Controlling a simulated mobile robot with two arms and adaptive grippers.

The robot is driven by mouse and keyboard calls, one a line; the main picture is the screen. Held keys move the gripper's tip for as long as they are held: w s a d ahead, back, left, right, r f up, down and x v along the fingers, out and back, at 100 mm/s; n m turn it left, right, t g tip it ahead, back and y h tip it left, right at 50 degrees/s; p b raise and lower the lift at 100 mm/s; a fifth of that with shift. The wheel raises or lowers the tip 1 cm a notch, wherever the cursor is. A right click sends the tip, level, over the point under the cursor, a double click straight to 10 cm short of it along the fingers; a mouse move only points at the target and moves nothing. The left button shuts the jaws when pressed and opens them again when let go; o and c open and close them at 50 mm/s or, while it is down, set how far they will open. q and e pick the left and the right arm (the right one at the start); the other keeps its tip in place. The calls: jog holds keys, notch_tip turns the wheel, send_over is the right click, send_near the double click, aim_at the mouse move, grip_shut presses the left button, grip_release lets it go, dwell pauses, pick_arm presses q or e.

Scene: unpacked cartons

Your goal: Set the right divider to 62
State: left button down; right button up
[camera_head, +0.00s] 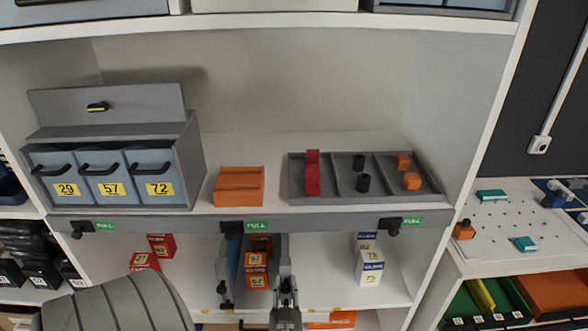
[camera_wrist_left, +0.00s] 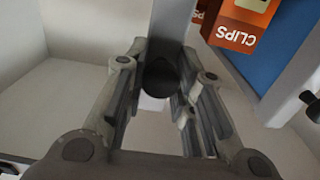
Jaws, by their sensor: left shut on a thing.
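The right divider (camera_head: 285,252) is an upright grey panel on the lower shelf, right of the orange boxes. My left gripper (camera_head: 285,289) is at its front edge. In the left wrist view, the left gripper (camera_wrist_left: 157,85) is shut around a dark knob (camera_wrist_left: 158,76) at the front of the grey divider (camera_wrist_left: 173,25). The blue left divider (camera_head: 229,262) stands on the other side of the orange CLIPS boxes (camera_head: 257,271). The number 62 is not readable on the shelf edge. My right gripper is not in view.
White-and-blue CLIPS boxes (camera_head: 370,267) stand to the right, with free shelf between. Red boxes (camera_head: 145,262) are at the left. Above are blue drawers (camera_head: 54,195), an orange block (camera_head: 239,187) and a grey tray (camera_head: 338,198).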

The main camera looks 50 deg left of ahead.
pick_arm(q)
jog(key=shift+a+r, duration=0.2)
jog(key=shift+a, duration=0.1)
jog(key=c, duration=1.2)
grip_release()
jog(key=shift+s+a, duration=0.1)
jog(key=shift+s, duration=0.05)
jog(key=shift+d+f, duration=0.1)
jog(key=shift+d, duration=0.1)
jog(key=shift+s+d, duration=0.2)
jog(key=shift+d, duration=0.1)
jog(key=v, duration=1.1)
